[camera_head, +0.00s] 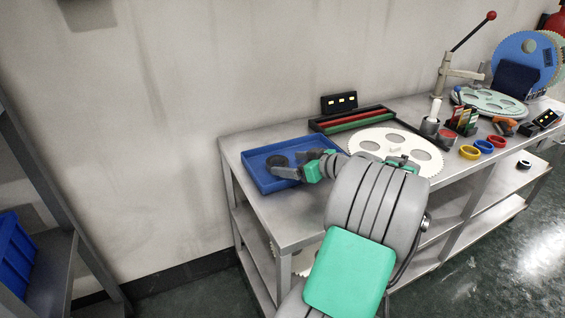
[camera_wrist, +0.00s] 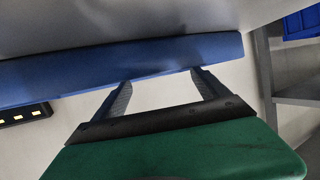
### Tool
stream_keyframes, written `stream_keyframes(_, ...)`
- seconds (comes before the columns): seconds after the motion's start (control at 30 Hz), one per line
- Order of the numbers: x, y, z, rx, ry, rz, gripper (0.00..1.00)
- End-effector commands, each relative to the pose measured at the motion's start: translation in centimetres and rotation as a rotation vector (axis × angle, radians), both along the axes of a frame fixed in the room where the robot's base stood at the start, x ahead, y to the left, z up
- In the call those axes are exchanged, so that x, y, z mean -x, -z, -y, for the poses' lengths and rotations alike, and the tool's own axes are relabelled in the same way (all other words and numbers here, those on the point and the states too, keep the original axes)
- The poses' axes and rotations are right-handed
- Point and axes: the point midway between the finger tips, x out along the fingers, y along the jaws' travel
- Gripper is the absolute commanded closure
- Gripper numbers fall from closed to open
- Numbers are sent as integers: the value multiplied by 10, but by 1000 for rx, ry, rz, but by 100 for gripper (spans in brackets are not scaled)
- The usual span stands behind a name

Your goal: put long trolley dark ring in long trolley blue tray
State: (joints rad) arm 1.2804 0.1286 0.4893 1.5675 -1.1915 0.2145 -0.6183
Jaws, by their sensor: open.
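The blue tray (camera_head: 262,184) lies at the left end of the long metal table. A dark ring (camera_head: 276,160) shows inside the tray, near its middle, just beyond my fingers. My gripper (camera_head: 287,164) is low over the tray's right part, with its fingers apart. In the wrist view my gripper (camera_wrist: 161,80) is open with nothing between the fingers. A blue wall of the tray (camera_wrist: 60,78) crosses that view behind the fingertips; the ring does not show there. I cannot tell whether a finger touches the ring.
Right of the tray are a rack with red and green bars (camera_head: 352,119), a small black box (camera_head: 339,103) and a large cream gear disc (camera_head: 372,139). Coloured rings (camera_head: 470,152) lie farther right. Another dark ring (camera_head: 524,164) is on a lower shelf. A wall stands behind.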

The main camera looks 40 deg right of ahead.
Motion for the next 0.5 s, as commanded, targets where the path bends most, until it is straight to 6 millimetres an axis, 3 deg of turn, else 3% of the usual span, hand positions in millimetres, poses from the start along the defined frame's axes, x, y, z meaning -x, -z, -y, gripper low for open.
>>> stream_keyframes(0.1,31,-14,5,1,6,0,16)
stream_keyframes(0.23,56,-24,7,2,4,0,16)
stream_keyframes(0.5,72,-30,7,1,-1,-1,16)
